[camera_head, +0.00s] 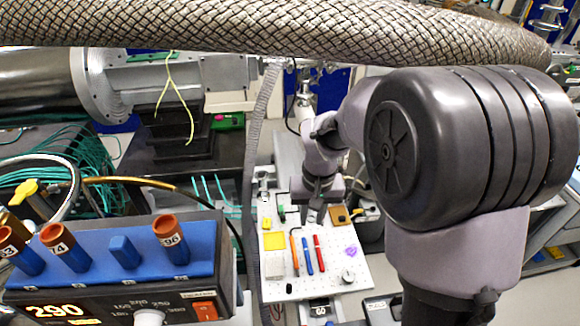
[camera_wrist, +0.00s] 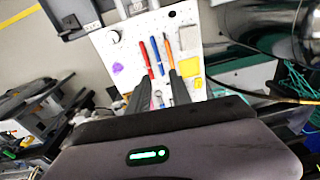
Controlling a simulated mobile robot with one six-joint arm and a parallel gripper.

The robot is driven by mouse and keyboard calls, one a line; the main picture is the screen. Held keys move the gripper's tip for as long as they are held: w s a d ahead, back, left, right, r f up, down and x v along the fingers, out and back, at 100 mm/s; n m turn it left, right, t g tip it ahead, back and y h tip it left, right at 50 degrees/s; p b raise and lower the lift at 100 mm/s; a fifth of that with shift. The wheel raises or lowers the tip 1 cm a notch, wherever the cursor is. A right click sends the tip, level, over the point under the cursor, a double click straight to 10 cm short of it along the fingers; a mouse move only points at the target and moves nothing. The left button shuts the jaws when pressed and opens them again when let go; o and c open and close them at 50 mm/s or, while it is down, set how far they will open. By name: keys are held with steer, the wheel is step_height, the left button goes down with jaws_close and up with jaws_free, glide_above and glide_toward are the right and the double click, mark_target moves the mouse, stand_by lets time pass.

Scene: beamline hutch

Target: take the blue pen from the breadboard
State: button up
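The blue pen (camera_head: 307,256) lies on the white perforated breadboard (camera_head: 300,285), between an orange pen (camera_head: 294,252) on its left and a red pen (camera_head: 319,254) on its right. In the wrist view the blue pen (camera_wrist: 156,56) lies between the red pen (camera_wrist: 143,58) and the orange pen (camera_wrist: 168,47), ahead of my fingers. My gripper (camera_head: 313,218) is at the far end of the pens. In the wrist view my gripper (camera_wrist: 158,84) has its two fingers apart, with nothing held between them. Its height above the board is hard to tell.
A yellow square (camera_head: 274,241), a purple piece (camera_head: 351,251) and a round knob (camera_head: 347,277) sit on the breadboard around the pens. A blue rack with several orange-capped tubes on a control box (camera_head: 120,290) stands at the left. A braided hose (camera_head: 270,25) crosses the top.

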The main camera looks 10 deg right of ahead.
step_height(320, 180, down, 3)
steer(key=w+g+p, duration=0.1)
steer(key=w, duration=0.1)
steer(key=b, duration=0.4)
glide_above(308, 257)
steer(key=shift+n, duration=0.4)
step_height(308, 257, down, 12)
steer(key=shift+a+f, duration=0.15)
steer(key=shift+f, duration=0.05)
step_height(308, 257, down, 6)
steer(key=shift+w+r+b, duration=0.15)
steer(key=shift+b, duration=0.7)
steer(key=shift+r, duration=0.15)
steer(key=shift+c, duration=0.3)
jaws_close()
